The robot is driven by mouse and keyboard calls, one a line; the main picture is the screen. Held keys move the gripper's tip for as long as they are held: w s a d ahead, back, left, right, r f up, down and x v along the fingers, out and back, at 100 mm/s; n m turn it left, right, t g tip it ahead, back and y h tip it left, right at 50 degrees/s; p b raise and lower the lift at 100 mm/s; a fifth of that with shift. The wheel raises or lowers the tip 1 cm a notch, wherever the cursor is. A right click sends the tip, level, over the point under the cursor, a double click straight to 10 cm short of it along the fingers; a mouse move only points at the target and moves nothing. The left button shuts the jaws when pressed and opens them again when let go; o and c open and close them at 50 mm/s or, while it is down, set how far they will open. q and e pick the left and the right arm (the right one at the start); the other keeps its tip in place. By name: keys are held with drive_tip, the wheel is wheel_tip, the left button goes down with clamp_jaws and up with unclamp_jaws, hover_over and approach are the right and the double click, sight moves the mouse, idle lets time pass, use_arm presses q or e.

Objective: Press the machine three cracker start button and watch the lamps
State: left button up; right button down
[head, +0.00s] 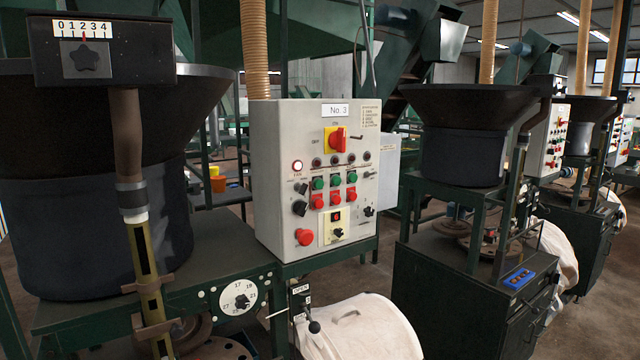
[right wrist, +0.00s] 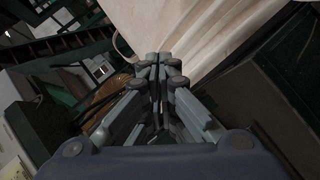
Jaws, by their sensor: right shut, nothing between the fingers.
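The No. 3 control box (head: 318,180) is a grey panel in the middle of the head view, on a green machine frame. It carries green buttons (head: 336,179) in a row with red buttons (head: 334,198) below them, and a larger red button (head: 305,237) at lower left. In the lamp row, the leftmost lamp (head: 297,166) glows white-red; the others (head: 334,160) look dark. Which green button is the cracker start is too small to read. My right gripper (right wrist: 160,62) is shut and empty in the right wrist view, close to a white bag. My left gripper is not seen.
A red-yellow main switch (head: 337,140) is at the panel's top. A white bulk bag (head: 358,328) hangs below the box. A dark hopper (head: 105,190) stands at left, a dial (head: 239,298) below it. Another machine (head: 465,150) stands at right.

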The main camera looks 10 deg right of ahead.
sight(319, 184)
drive_tip(key=w+r+t+h, duration=0.1)
drive_tip(key=r+t, duration=0.2)
drive_tip(key=r, duration=1.3)
drive_tip(key=w+r+t+h+p, duration=0.1)
drive_tip(key=r+t+h, duration=0.1)
drive_tip(key=r, duration=1.5)
drive_tip(key=w+r+t+h+p, duration=0.1)
drive_tip(key=w+r+t+h, duration=0.1)
drive_tip(key=r, duration=1.5)
drive_tip(key=shift+a+n+t, duration=0.15)
drive_tip(key=shift+n+t, duration=0.15)
drive_tip(key=shift+t, duration=0.6)
drive_tip(key=shift+w+r, duration=0.1)
drive_tip(key=shift+w, duration=0.05)
drive_tip(key=w+a+b, duration=0.1)
drive_tip(key=w, duration=0.1)
drive_tip(key=w+a+b, duration=0.1)
drive_tip(key=w+b, duration=0.1)
drive_tip(key=w, duration=0.1)
drive_tip(key=w+a+b, duration=0.1)
drive_tip(key=w+b, duration=0.1)
drive_tip(key=w, duration=0.1)
drive_tip(key=shift+w, duration=0.1)
